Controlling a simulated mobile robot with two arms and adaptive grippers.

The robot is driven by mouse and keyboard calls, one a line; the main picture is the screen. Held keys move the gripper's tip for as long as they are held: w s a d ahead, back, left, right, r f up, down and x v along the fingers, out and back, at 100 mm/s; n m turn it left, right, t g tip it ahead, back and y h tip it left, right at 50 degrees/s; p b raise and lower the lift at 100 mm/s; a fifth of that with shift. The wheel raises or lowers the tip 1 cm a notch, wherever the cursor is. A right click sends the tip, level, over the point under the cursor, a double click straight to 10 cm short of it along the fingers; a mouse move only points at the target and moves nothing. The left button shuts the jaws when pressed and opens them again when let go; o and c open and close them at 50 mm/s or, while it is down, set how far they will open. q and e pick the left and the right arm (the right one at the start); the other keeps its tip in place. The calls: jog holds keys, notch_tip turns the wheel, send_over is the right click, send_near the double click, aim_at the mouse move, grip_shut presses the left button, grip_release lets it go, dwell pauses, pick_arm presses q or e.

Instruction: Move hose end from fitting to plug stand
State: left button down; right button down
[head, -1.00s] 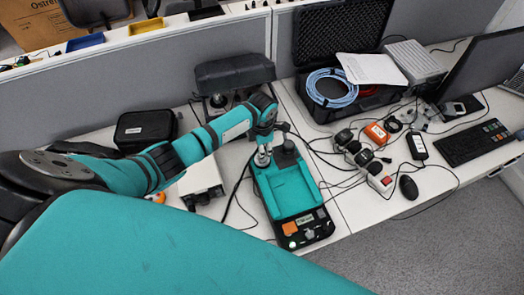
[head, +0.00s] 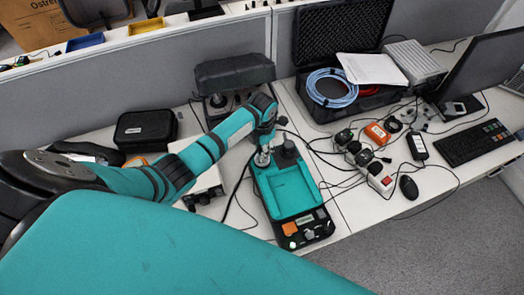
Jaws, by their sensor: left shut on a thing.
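My left gripper (head: 263,148) points down at the far left corner of a black and teal device (head: 290,190) with a shallow teal tray. It is shut on what appears to be the hose end, which is too small and too covered to make out clearly. A small metallic fitting (head: 262,159) shows right below the fingers; I cannot tell whether the hose end touches it. A dark round post (head: 288,150), possibly the plug stand, rises just right of the gripper on the device's back edge. My right gripper is out of view.
A black box-like unit (head: 235,72) stands behind the gripper. Cables and a power strip (head: 378,178) lie right of the device. An open black case (head: 340,100) holds a blue coil (head: 331,88).

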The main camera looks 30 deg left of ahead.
pick_arm(q)
jog(key=shift+r, duration=0.85)
dwell(0.8)
jog(key=shift+r, duration=1.6)
jog(key=shift+s, duration=0.15)
jog(key=s+a+f, duration=0.4)
jog(key=s+a, duration=0.1)
jog(key=s, duration=0.7)
jog(key=s+a+f, duration=0.4)
jog(key=s+a, duration=0.1)
jog(key=s, duration=0.6)
jog(key=s+a+f, duration=0.4)
jog(key=s+a, duration=0.2)
jog(key=s, duration=0.6)
jog(key=shift+s+a+f, duration=0.1)
jog(key=shift+s+f, duration=0.05)
jog(key=shift+s, duration=0.15)
jog(key=shift+f, duration=0.55)
jog(key=shift+w+f+b, duration=0.1)
jog(key=shift+f+b, duration=0.25)
jog(key=shift+f, duration=0.7)
jog(key=shift+f+p, duration=0.35)
jog(key=shift+f, duration=0.15)
